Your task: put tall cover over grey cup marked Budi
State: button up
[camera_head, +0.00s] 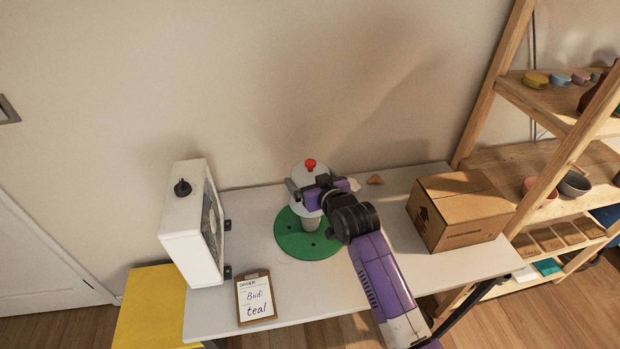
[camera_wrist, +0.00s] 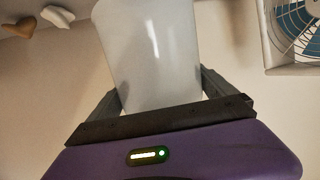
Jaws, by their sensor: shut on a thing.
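The tall cover (camera_head: 310,172) is pale white with a red knob on top. My gripper (camera_head: 311,191) is shut on its side and holds it upright over the green round mat (camera_head: 286,240). In the wrist view the cover (camera_wrist: 152,50) fills the space between the two fingers (camera_wrist: 160,100). A grey cup (camera_head: 310,224) shows just below the cover, above the mat. I cannot tell whether the cover's lower edge is around the cup or above it. No name is readable on the cup; my gripper and arm hide part of this spot.
A white box-shaped fan (camera_head: 187,230) stands left, a cardboard box (camera_head: 460,212) right. Small white and brown pieces (camera_head: 376,180) lie behind my arm. A wooden shelf (camera_head: 545,160) with pottery stands far right.

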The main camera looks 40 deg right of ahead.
jog(key=shift+f+b, duration=4.1)
jog(key=shift+f, duration=1.6)
jog(key=o, duration=1)
jog(key=v, duration=0.7)
jog(key=shift+s+a+r, duration=0.1)
jog(key=shift+s+a, duration=0.05)
jog(key=shift+s, duration=0.2)
